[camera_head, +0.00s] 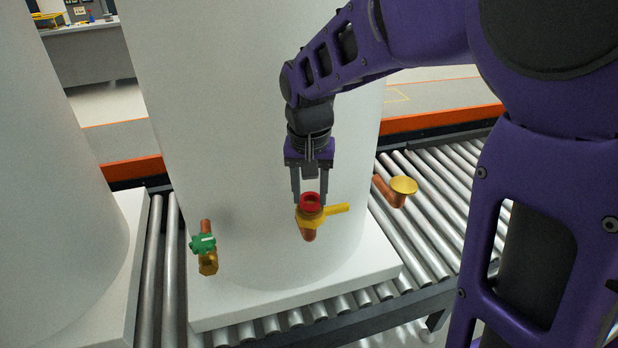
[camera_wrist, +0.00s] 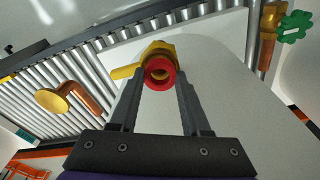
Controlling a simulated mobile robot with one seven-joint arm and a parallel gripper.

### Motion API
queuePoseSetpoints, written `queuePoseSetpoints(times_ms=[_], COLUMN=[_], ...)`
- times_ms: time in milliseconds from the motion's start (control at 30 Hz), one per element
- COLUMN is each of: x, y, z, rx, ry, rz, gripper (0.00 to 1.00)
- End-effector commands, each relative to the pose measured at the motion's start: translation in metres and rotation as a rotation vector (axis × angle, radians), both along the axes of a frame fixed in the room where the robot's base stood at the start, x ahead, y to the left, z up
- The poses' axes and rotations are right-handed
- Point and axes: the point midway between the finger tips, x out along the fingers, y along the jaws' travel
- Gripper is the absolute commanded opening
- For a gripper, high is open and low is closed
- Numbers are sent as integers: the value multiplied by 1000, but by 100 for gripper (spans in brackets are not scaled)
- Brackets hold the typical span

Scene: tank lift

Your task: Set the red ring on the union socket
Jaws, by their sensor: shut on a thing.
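The red ring (camera_head: 312,199) is between the fingertips of my gripper (camera_head: 310,196), which is shut on it. It also shows in the wrist view (camera_wrist: 160,73), with its opening facing the camera. A yellow-brass fitting with a yellow lever (camera_head: 316,218) sits on a copper pipe stub from the white tank. The ring lines up with this fitting's top in both views; brass shows through its hole in the wrist view. Which part is the union socket is not clear, and I cannot tell whether ring and fitting touch.
A copper elbow with a round yellow end (camera_head: 404,186) juts out to the right of the fitting. A green-handled valve (camera_head: 203,244) is at the left. The white tank (camera_head: 240,110) stands close behind my gripper, on a white base over the roller conveyor (camera_head: 437,195).

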Motion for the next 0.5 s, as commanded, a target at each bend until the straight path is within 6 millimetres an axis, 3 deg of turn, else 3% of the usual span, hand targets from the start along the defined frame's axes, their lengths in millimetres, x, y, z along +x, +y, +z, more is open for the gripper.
queuePoseSetpoints(times_ms=[400, 433, 500], x=[0, 0, 0], y=[0, 0, 0], z=[-11, -10, -10], rx=[0, 0, 0], ry=[0, 0, 0], rz=[0, 0, 0], gripper=[0, 51, 63])
